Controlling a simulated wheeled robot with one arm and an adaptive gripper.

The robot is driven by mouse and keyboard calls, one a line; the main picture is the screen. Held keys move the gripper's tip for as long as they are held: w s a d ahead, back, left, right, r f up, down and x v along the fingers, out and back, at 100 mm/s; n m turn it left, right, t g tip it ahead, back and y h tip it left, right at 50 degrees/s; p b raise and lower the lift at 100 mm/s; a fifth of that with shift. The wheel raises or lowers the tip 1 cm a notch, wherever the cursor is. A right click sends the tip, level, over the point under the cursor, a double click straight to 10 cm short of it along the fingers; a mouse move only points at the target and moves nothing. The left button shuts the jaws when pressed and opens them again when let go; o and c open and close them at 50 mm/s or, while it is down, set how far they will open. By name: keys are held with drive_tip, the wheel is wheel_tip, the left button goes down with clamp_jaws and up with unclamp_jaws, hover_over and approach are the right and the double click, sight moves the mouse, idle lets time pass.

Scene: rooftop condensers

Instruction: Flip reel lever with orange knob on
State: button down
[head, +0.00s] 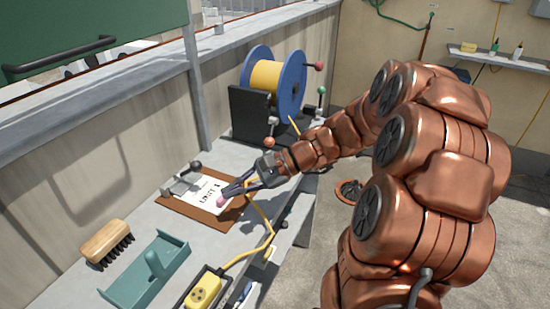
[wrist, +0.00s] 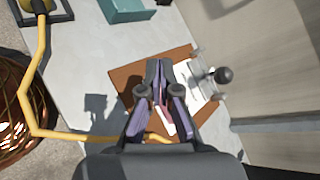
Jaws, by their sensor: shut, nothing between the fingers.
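The reel (head: 275,82) has blue flanges and yellow cord and stands at the back of the bench in the head view. A lever with an orange knob (head: 269,141) is low at the front of its dark stand. A red knob (head: 318,66) and a green knob (head: 321,90) are on the reel's right side. My gripper (head: 230,191) is shut and empty over the clipboard, in front of and left of the orange knob, apart from it. In the wrist view my gripper (wrist: 159,68) points over the clipboard; the reel and its knobs are not in that view.
The brown clipboard (head: 172,204) holds a white sheet and a metal clip. A yellow cord (head: 262,232) runs along the bench to a yellow outlet box (head: 204,291). A brush (head: 107,243) and a teal tray (head: 150,275) lie at the front left. A wall runs behind the bench.

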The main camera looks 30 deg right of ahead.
sight(272, 133)
drive_tip(key=w+d+f+m+t+b, duration=0.1)
drive_tip(key=d+m+t, duration=0.1)
drive_tip(key=d, duration=0.2)
drive_tip(key=w+d+f+m+t+b, duration=0.1)
drive_tip(key=w+d+t, duration=0.1)
drive_tip(key=d, duration=0.3)
drive_tip(key=w+d+f+m+t+b, duration=0.1)
drive_tip(key=w+d+m+t, duration=0.1)
drive_tip(key=d, duration=0.3)
drive_tip(key=shift+w+m, duration=0.2)
drive_tip(key=shift+m, duration=0.1)
drive_tip(key=d+f+m+t+h+b, duration=0.1)
drive_tip(key=d+m+t+h, duration=0.2)
drive_tip(key=d, duration=0.8)
drive_tip(key=shift+w+d+f+m+t+b, duration=0.15)
drive_tip(key=shift+d+f+m+t+b, duration=0.25)
drive_tip(key=shift+m+t, duration=0.35)
drive_tip(key=x, duration=1)
drive_tip(key=shift+r, duration=0.1)
drive_tip(key=shift+r, duration=0.1)
